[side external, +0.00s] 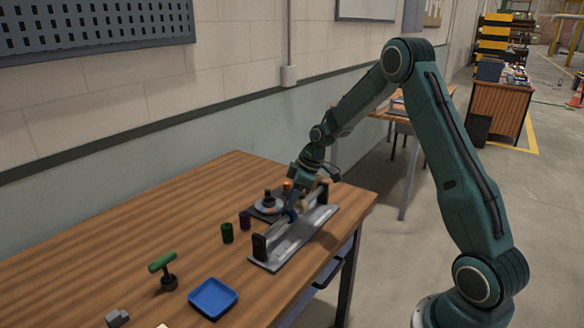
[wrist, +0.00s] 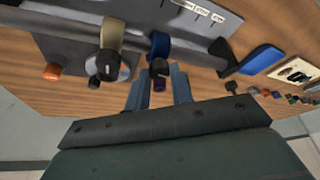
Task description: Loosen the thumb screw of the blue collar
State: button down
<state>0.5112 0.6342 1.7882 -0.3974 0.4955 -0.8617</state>
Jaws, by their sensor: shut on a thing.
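The blue collar (wrist: 159,46) sits around a grey shaft in the wrist view, with its black thumb screw (wrist: 158,66) facing my gripper (wrist: 159,76). My two fingers stand on either side of the screw and are shut on it. In the side external view my gripper (side external: 293,207) reaches down to the shaft fixture (side external: 292,241), and the blue collar (side external: 291,215) shows partly below it. A tan collar (wrist: 111,36) with its own black knob (wrist: 105,66) sits on the same shaft, left of the blue one in the wrist view.
A green-handled tool (side external: 163,263), a blue tray (side external: 213,298) and a grey block (side external: 117,318) are nearer the front. An orange-topped piece (side external: 287,184) stands behind. The table's left side is clear.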

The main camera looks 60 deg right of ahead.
jog(key=shift+d+n+g+y, duration=0.1)
jog(key=shift+n+g+y, duration=0.25)
jog(key=shift+n, duration=1.05)
jog(key=shift+w, duration=0.1)
jog(key=c, duration=1.2)
grip_release()
jog(key=shift+r, duration=0.1)
jog(key=v, duration=1.3)
jog(key=shift+d+r, duration=0.2)
jog(key=shift+r, duration=0.1)
jog(key=shift+a, duration=0.1)
